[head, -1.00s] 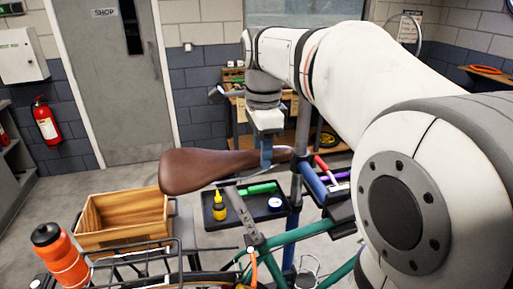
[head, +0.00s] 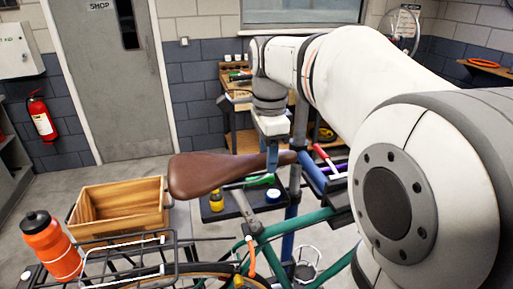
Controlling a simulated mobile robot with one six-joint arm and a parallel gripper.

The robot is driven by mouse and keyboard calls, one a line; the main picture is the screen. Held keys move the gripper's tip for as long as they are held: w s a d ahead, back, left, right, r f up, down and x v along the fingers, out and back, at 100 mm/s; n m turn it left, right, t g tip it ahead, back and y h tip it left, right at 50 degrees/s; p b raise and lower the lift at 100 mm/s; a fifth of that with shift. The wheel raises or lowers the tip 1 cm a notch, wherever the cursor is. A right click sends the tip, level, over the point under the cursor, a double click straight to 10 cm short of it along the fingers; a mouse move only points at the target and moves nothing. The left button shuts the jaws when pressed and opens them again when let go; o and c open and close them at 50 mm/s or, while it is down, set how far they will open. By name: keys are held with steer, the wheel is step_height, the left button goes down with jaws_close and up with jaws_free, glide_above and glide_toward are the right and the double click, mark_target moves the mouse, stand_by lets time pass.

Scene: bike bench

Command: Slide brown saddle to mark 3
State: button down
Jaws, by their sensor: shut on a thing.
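The brown saddle (head: 212,173) is in the middle of the head view, its broad end to the left and its narrow nose to the right. The far finger is largely hidden. Any marks on the post are too small to read, so mark 3 cannot be told.
A dark tray (head: 262,203) with a yellow bottle (head: 216,200) and a green tool is close behind the post. A wooden crate (head: 118,207), a rear rack (head: 125,262) and an orange bottle (head: 52,246) are at left. A blue stand post (head: 288,246) is at right.

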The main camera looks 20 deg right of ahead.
steer(key=c, duration=0.9)
jaws_free()
step_height(320, 180, up, 8)
steer(key=shift+f, duration=0.1)
steer(key=shift+s, duration=0.1)
